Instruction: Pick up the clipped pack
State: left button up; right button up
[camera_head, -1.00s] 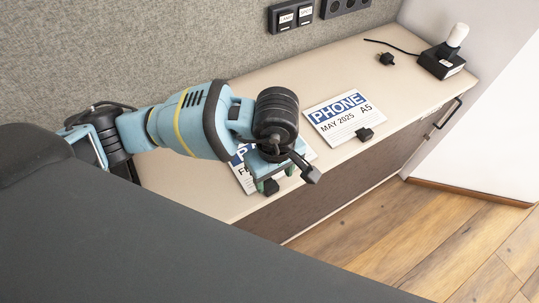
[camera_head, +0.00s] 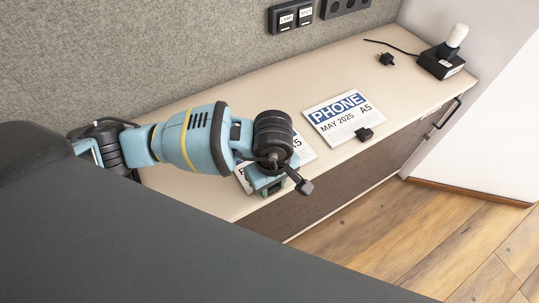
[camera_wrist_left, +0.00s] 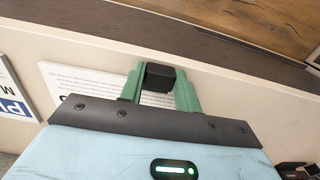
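A clipped pack (camera_head: 308,156), a white sheet stack with a blue header, lies on the cabinet top mostly under my left arm. In the left wrist view its printed sheet (camera_wrist_left: 58,78) shows, with its black clip (camera_wrist_left: 160,76) at the edge. My left gripper (camera_head: 273,190) is low over the cabinet's front edge. In the wrist view its green fingers (camera_wrist_left: 160,84) stand on both sides of the clip, close to it; whether they press on it cannot be told. A second clipped pack (camera_head: 342,117), marked PHONE, MAY 2025, A5, lies to the right with its own black clip (camera_head: 364,134). My right gripper is not seen.
Wall sockets (camera_head: 291,16) are above. The cabinet top (camera_head: 330,70) is clear behind the packs. Wooden floor lies in front.

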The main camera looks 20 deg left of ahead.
pick_arm(q)
grip_shut()
jog(key=shift+r, duration=0.1)
jog(key=shift+r, duration=0.45)
jog(key=shift+s+r, duration=0.25)
jog(key=shift+r, duration=0.4)
jog(key=shift+s+r, duration=0.2)
jog(key=shift+r, duration=0.4)
jog(key=s+a+r+b, duration=0.1)
jog(key=s+a, duration=0.1)
jog(key=s, duration=1.3)
jog(key=shift+r, duration=0.2)
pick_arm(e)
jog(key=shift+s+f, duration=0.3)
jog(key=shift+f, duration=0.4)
